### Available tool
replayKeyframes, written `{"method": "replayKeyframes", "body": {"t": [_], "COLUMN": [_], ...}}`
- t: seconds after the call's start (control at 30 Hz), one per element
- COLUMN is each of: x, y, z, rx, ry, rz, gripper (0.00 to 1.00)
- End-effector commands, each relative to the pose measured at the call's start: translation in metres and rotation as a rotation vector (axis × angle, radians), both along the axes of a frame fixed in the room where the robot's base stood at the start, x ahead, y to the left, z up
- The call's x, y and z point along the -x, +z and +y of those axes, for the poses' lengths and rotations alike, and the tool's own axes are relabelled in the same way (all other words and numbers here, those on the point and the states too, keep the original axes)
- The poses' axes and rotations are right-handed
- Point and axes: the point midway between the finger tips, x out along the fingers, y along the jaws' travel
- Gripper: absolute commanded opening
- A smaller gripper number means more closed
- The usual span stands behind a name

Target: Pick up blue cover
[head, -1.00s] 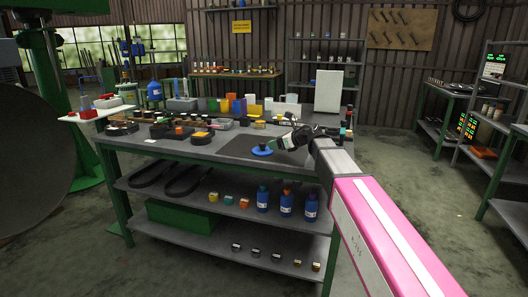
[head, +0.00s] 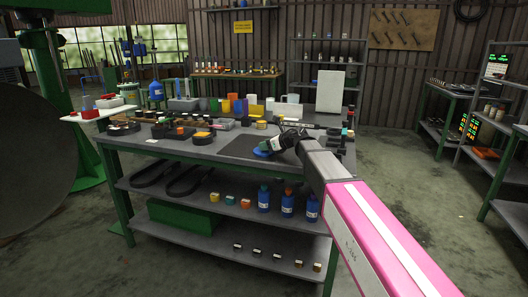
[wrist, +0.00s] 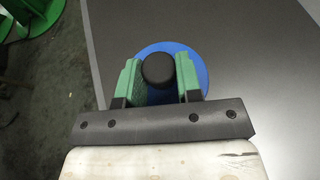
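The blue cover is a round blue disc with a black knob on its top. In the head view the blue cover (head: 261,153) lies on the dark mat of the workbench, partly hidden by my gripper (head: 275,147). In the wrist view the blue cover (wrist: 198,62) lies flat under my gripper (wrist: 158,72). The green fingers stand on either side of the black knob (wrist: 158,69), very close to it. The fingers look open around the knob; contact is not clear.
The dark mat (head: 238,148) around the cover is mostly clear. Black and orange round parts (head: 203,138) stand to its left on the bench (head: 185,149). Coloured bins (head: 250,104) and a pale upright panel (head: 330,91) stand behind. The bench's front edge is near.

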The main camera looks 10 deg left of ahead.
Motion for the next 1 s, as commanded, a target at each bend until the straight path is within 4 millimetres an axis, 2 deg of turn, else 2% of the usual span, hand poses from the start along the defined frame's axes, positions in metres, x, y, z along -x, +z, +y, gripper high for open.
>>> {"method": "replayKeyframes", "body": {"t": [0.03,0.07,0.47,0.57,0.77,1.0], "x": [0.000,0.000,0.000,0.000,0.000,0.032], "y": [0.000,0.000,0.005,0.011,0.041,0.074], "z": [0.000,0.000,0.000,0.000,0.000,0.045], "rx": [0.000,0.000,-0.001,-0.001,-0.003,-0.002], "ry": [0.000,0.000,0.000,0.000,0.000,0.003], "rz": [0.000,0.000,0.000,0.000,-0.002,-0.003], "gripper": [0.04,0.00,0.00,0.00,0.00,0.00]}}
